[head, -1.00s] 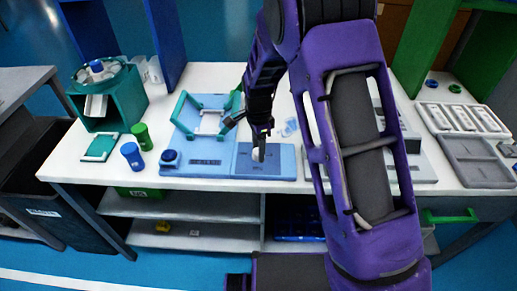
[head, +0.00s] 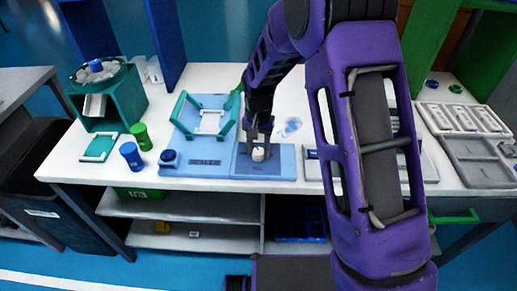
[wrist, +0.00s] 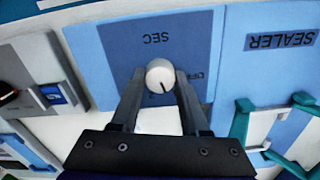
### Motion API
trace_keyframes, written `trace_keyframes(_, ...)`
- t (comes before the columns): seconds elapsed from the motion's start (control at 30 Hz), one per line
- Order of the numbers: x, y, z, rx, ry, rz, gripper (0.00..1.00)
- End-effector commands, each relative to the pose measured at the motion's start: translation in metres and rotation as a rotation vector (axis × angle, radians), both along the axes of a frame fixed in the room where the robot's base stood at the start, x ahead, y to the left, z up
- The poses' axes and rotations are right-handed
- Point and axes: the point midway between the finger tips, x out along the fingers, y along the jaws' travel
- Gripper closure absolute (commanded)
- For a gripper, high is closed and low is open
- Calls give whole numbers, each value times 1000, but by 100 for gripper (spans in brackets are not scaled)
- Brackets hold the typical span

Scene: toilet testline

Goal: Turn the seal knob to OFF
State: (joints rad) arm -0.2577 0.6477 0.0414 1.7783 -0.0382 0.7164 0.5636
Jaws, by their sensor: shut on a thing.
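The seal knob is a white round knob (head: 258,155) on the dark blue square of the light blue sealer panel (head: 285,172). In the wrist view the knob (wrist: 160,75) shows a short dark pointer line on its lower part, slanting slightly right. Lettering reading SEC is above the knob, and a partly hidden label is to its right. My gripper (wrist: 160,92) is shut on the knob, with one finger on each side of it. In the head view my gripper (head: 258,148) points down at the panel.
A teal frame (head: 208,118) stands on the sealer's left part, with a dark blue round button (head: 169,156) at its front. Blue (head: 131,155) and green (head: 141,136) cups stand to the left. Grey trays (head: 470,160) lie far right.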

Motion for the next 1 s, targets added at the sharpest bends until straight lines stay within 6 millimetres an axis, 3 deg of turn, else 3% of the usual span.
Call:
trace_keyframes(0.7, 1, 0, 1, 1, -1, 672, 100)
trace_keyframes(1.0, 1, 0, 1, 0, -2, 883, 100)
